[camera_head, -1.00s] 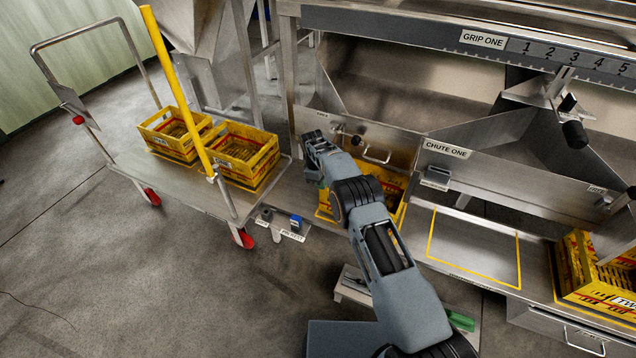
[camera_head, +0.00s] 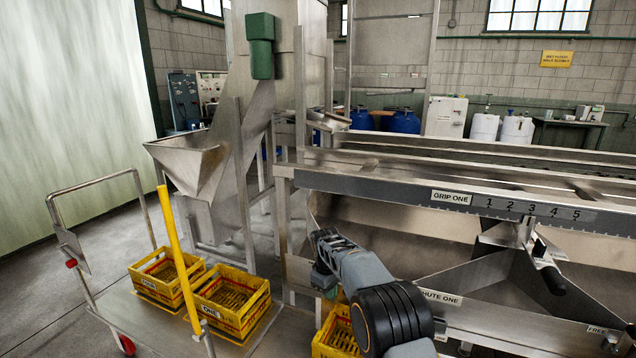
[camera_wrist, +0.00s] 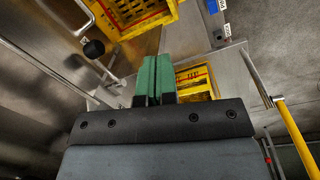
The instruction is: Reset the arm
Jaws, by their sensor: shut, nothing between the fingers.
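My arm (camera_head: 385,305) rises from the bottom of the head view in front of the roller sizer, with its wrist toward the machine's left end. My gripper (camera_wrist: 153,78) shows in the wrist view as two green fingers side by side, shut and empty. In the head view the fingertips are mostly hidden behind the wrist. A yellow crate (camera_head: 333,338) stands low beside and partly behind my arm. The wrist view shows a yellow crate (camera_wrist: 140,12) at the top and another (camera_wrist: 196,80) just beyond the fingers.
A cart (camera_head: 120,310) with a yellow post (camera_head: 180,265) carries two yellow crates (camera_head: 165,282) (camera_head: 230,305) at left. The sizer's metal front with the GRIP ONE label (camera_head: 451,197) and CHUTE ONE label (camera_head: 440,297) is close on the right. A hopper (camera_head: 190,165) stands behind the cart.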

